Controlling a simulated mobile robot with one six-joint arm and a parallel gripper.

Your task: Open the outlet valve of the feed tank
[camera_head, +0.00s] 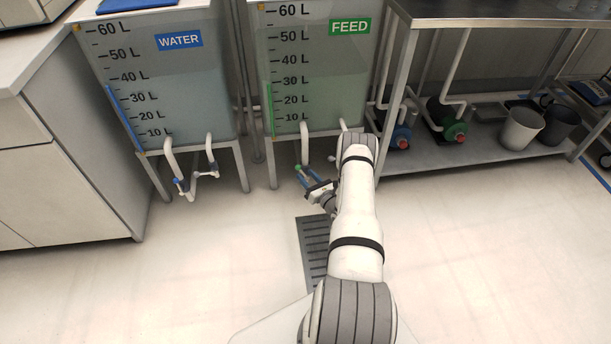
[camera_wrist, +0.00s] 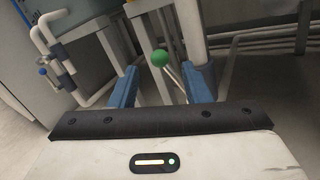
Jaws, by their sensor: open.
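The feed tank (camera_head: 335,85) stands at the top middle in the head view, with a green FEED label and a litre scale. Its outlet valve handle has a green knob (camera_head: 298,167) below the tank. In the wrist view the green knob (camera_wrist: 160,58) sits on a thin pale lever, in the space between my fingers. My gripper (camera_head: 311,178) is open at the outlet, with its blue fingers on either side of the knob. In the wrist view my gripper (camera_wrist: 164,85) shows nothing clamped. The valve body is partly hidden behind my gripper and arm.
The water tank (camera_head: 170,90) stands to the left, with its own piping and blue knob (camera_head: 179,181). A floor drain (camera_head: 313,248) lies below my arm. A metal shelf (camera_head: 470,152) with pumps and buckets (camera_head: 521,129) is on the right. The front floor is clear.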

